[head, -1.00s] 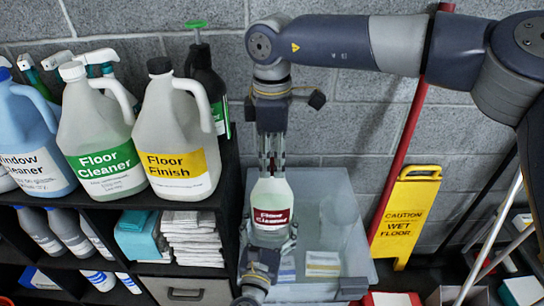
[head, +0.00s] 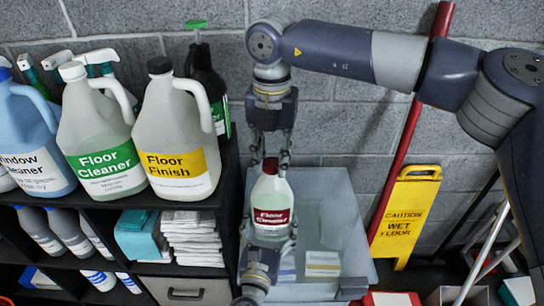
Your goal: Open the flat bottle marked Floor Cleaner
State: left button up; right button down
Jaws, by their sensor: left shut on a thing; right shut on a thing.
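The flat bottle (head: 271,197) is white with a dark red label that seems to read Floor Cleaner. It stands upright in front of the translucent bin. My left gripper (head: 272,238) is shut on its lower body from below. The bottle's small dark red cap (head: 270,165) shows at the top of the neck. My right gripper (head: 271,158) points down from above and is shut on the cap, a finger on each side. I cannot tell whether the cap is loose on the neck.
A black shelf (head: 230,190) on the left holds large jugs, including a green-labelled Floor Cleaner jug (head: 97,145) and a Floor Finish jug (head: 170,125). A translucent bin (head: 340,225) is behind the bottle. A yellow wet-floor sign (head: 405,215) and red pole (head: 400,165) stand right.

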jog(key=n, duration=1.4)
jog(key=shift+n, duration=0.4)
jog(key=n, duration=0.4)
jog(key=shift+n, duration=0.3)
jog(key=n, duration=0.4)
jog(key=shift+n, duration=0.4)
jog(key=n, duration=0.4)
jog(key=shift+r+n, duration=0.1)
jog(key=shift+n, duration=0.3)
jog(key=n, duration=0.4)
jog(key=shift+n, duration=0.4)
jog(key=n, duration=0.3)
jog(key=shift+n, duration=0.3)
